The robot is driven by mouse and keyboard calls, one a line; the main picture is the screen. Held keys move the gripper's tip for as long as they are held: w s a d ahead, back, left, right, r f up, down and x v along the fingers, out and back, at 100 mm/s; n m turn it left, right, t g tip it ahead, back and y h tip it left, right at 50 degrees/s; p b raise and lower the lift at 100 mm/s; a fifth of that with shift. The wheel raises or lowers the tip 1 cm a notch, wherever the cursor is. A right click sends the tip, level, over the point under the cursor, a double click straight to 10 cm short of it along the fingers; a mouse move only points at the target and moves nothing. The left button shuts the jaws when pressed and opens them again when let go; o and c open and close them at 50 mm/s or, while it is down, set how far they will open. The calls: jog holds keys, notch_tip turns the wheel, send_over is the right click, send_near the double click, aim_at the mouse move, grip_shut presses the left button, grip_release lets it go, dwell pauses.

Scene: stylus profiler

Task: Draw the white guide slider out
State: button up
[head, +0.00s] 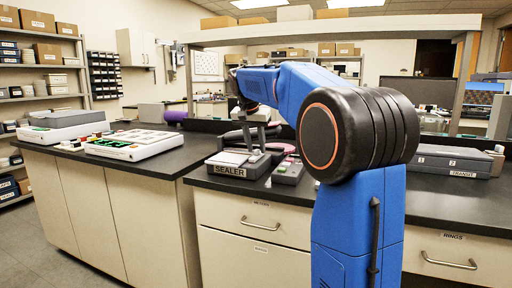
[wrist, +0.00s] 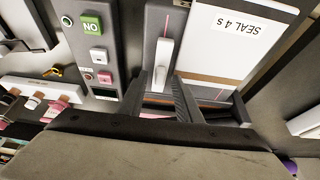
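The white guide slider (wrist: 161,64) is a narrow white block on a grey strip of the sealer, in line with a thin pink line. My gripper (wrist: 159,84) is open in the wrist view, with one dark finger on each side of the slider's near end. I see gaps between fingers and slider; whether the tips reach down beside it I cannot tell. In the head view my gripper (head: 254,137) points down over the sealer (head: 232,168). The slider is not clearly made out there.
A control panel with a green button (wrist: 91,24) lies left of the slider in the wrist view. A white plate labelled "SEAL 4 S" (wrist: 235,30) lies to its right. A grey case (head: 445,160) stands on the right counter.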

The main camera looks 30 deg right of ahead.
jog(key=shift+f, duration=0.25)
grip_shut()
jog(key=shift+s+d, duration=0.8)
jog(key=shift+s, duration=0.15)
grip_release()
jog(key=shift+d, duration=0.1)
jog(key=shift+r, duration=0.1)
jog(key=v, duration=1.7)
